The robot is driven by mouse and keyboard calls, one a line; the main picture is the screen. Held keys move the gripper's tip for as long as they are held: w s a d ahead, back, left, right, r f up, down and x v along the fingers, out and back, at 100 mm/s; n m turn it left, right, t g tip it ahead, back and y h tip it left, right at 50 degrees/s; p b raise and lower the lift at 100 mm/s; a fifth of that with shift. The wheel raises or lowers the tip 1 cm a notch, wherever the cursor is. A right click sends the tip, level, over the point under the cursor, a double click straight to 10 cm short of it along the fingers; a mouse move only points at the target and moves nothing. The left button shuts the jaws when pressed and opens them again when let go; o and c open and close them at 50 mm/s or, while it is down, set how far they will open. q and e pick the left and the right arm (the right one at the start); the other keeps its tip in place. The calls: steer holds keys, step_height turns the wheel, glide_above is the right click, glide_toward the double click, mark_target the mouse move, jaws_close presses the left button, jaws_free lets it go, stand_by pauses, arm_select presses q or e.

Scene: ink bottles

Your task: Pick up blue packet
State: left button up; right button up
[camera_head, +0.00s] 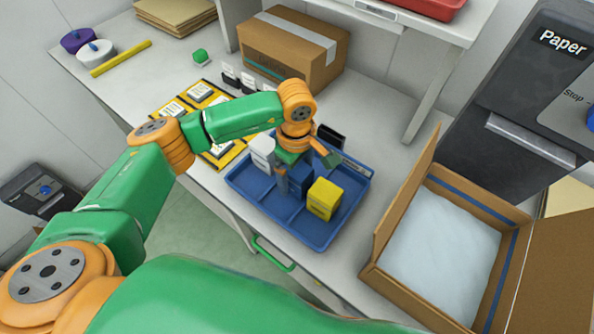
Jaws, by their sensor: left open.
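A blue tray (277,213) with compartments stands on the table near its front edge. In it are a dark blue packet (300,178), a yellow packet (323,199) and a white packet (262,152). The blue packet is in the middle, between the white one at the upper left and the yellow one at the lower right. My left gripper (305,171) points down over the tray at the blue packet, its fingers apart on either side. It partly hides the packet, and I cannot tell whether it touches it. My right gripper is not in view.
An open cardboard box (378,262) with white lining stands right of the tray. Yellow-framed cards (200,90) lie left of the tray. A grey "Paper" bin (520,110) is at right.

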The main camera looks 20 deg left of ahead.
arm_select(q)
steer(key=shift+w+f, duration=0.35)
steer(key=shift+f, duration=0.2)
steer(key=shift+s+r, duration=0.1)
steer(key=shift+s, duration=0.05)
steer(key=c, duration=1.5)
